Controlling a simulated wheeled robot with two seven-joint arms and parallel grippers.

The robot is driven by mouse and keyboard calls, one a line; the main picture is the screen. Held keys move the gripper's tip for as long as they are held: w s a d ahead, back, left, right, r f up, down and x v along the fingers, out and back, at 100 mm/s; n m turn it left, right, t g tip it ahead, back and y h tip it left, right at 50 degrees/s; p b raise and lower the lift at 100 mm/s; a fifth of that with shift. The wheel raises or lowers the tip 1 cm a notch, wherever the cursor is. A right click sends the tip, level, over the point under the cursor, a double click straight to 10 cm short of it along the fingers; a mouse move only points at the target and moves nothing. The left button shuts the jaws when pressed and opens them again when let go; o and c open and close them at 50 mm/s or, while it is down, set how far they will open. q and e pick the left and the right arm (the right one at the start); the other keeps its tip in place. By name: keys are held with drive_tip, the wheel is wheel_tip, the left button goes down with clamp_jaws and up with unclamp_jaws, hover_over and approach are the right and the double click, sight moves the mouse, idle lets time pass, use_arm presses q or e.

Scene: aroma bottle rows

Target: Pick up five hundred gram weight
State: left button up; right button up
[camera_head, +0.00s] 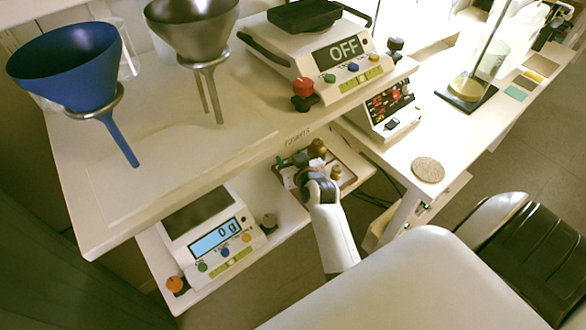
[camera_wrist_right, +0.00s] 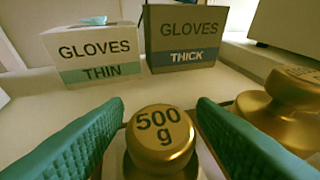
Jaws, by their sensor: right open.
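The five hundred gram weight (camera_wrist_right: 162,140) is a gold knob-topped weight marked "500 g" in the right wrist view. My right gripper (camera_wrist_right: 160,103) is open, with one teal finger on each side of the weight's top. I cannot tell whether either finger touches it. In the head view my right gripper (camera_head: 299,174) is low over the weight tray on the lower shelf, partly hidden by its own wrist. Gold weights (camera_head: 317,147) show beside it there, but I cannot tell which is the five hundred gram one. My left gripper is not in view.
A larger gold weight (camera_wrist_right: 285,105) stands close on the right. Boxes of thin gloves (camera_wrist_right: 97,50) and thick gloves (camera_wrist_right: 185,40) stand behind. The upper shelf edge (camera_head: 225,155) lies close above my gripper. A scale reading 0 g (camera_head: 215,238) sits left on the lower shelf.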

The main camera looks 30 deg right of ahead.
drive_tip(key=shift+w+d+f, duration=0.1)
drive_tip(key=shift+w+f, duration=0.1)
drive_tip(key=shift+w, duration=0.2)
drive_tip(key=shift+r, duration=0.1)
clamp_jaws()
drive_tip(key=shift+r, duration=0.15)
